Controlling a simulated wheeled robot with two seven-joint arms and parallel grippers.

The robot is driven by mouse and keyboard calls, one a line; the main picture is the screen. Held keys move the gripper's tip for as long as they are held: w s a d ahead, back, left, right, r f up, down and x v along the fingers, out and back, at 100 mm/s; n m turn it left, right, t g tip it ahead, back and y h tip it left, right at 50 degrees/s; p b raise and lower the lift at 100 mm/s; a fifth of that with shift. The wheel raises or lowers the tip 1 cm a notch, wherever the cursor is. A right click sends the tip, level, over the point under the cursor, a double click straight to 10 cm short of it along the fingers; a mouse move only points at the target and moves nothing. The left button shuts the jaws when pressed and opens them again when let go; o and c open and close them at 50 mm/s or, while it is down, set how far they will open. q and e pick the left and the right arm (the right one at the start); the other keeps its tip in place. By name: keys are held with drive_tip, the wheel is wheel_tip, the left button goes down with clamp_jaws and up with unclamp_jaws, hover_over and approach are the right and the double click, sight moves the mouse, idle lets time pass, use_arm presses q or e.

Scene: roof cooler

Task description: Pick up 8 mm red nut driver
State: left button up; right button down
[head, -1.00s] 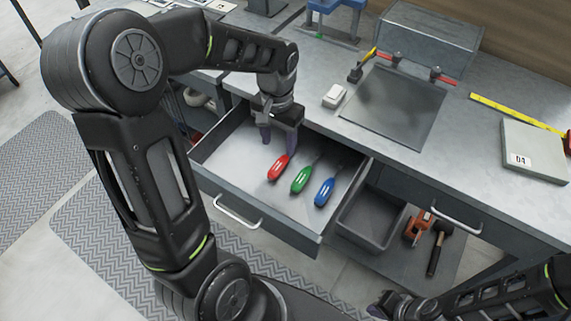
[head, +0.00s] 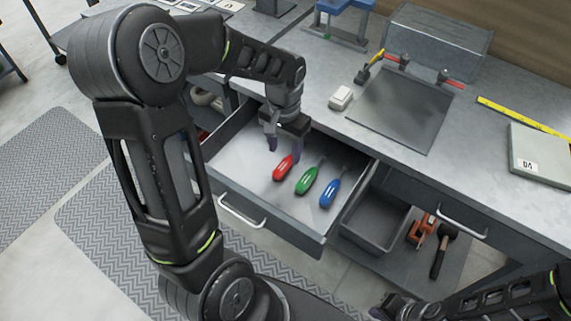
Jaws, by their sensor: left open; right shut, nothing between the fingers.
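The red nut driver (head: 283,167) lies in the open drawer (head: 232,162), leftmost of three drivers. Its red handle points toward the drawer front and its shaft is hidden by my gripper. The green driver (head: 306,181) and the blue driver (head: 330,191) lie to its right. My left gripper (head: 284,144) is open and points down into the drawer, over the rear end of the red driver. I cannot tell whether its fingers touch the shaft. My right gripper (head: 382,309) is shut and empty at the bottom of the view, well away from the drawer.
The workbench holds a white box (head: 341,97), a dark plate (head: 400,108), a yellow rule (head: 520,118) and a flat case (head: 541,155). A grey bin (head: 372,221) and a hammer (head: 438,252) sit below at right. The drawer's walls surround my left gripper.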

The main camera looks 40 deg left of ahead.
sight(286, 163)
use_arm(q)
wheel_tip(286, 163, down, 5)
drive_tip(key=shift+d, duration=0.1)
idle(0.7)
clamp_jaws()
idle(0.4)
